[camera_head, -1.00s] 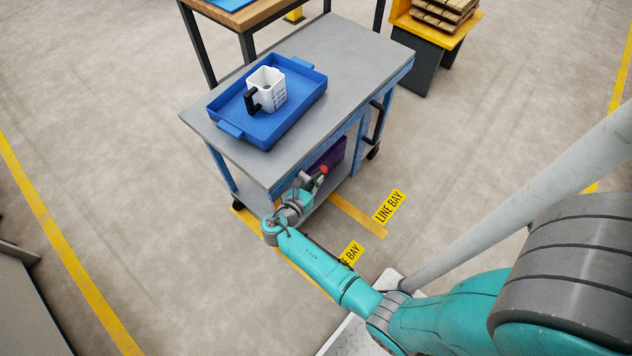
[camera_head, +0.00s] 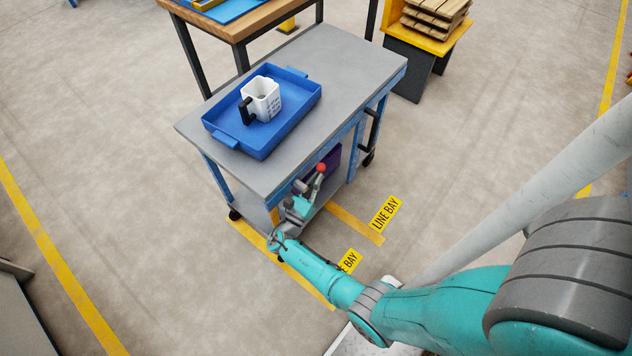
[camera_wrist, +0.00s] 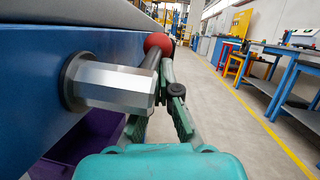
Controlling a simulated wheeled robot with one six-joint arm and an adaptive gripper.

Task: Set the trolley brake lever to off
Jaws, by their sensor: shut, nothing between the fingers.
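The trolley (camera_head: 349,68) has a grey top and blue frame. Its brake lever has a red ball knob (camera_head: 321,167) and sits at the trolley's near side, below the top. In the wrist view a silver hub (camera_wrist: 112,86) sticks out of the blue panel, and a dark shaft runs up from near its end to the red knob (camera_wrist: 158,42). My gripper (camera_head: 309,188) is shut with nothing between its fingers. In the wrist view its teal fingers (camera_wrist: 168,72) are just right of the shaft, beneath the knob. I cannot tell whether they touch it.
A purple bin (camera_wrist: 88,146) is below the hub. A wooden-topped table (camera_head: 243,28) and a pallet stand (camera_head: 408,58) are behind. The floor to the right is clear.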

